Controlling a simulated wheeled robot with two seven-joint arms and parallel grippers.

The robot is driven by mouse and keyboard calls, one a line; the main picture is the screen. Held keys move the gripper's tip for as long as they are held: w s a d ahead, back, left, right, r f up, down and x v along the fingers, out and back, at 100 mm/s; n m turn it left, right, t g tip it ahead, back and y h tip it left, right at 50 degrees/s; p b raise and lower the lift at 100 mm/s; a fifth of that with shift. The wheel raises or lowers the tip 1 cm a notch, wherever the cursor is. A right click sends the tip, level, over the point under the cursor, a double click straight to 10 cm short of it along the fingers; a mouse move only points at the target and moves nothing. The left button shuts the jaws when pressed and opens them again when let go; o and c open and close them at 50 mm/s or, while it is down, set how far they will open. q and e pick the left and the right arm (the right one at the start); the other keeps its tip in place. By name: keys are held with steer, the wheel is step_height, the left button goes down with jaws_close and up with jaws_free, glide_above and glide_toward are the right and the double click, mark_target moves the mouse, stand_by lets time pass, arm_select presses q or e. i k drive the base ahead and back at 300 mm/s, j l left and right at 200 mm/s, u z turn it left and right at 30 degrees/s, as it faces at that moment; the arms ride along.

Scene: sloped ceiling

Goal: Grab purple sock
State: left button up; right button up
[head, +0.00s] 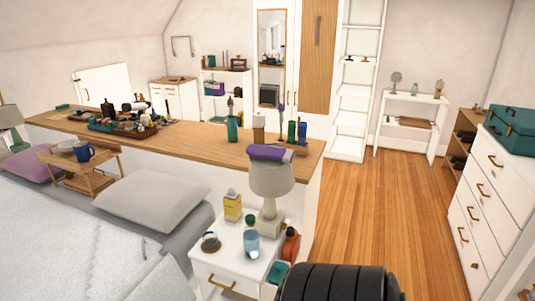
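A purple item that looks like the sock (268,153) lies rolled or folded across the top of the white table lamp's shade (266,178). The lamp stands on a white nightstand (225,266) at the lower middle. Neither my left nor my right gripper shows in the head view.
A bed (60,235) fills the left. A long wooden-topped counter (190,141) runs behind it. Wooden floor (380,215) is clear at right, before white drawers (484,205).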

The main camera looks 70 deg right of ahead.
mark_target(257, 152)
steer(key=z, duration=2.2)
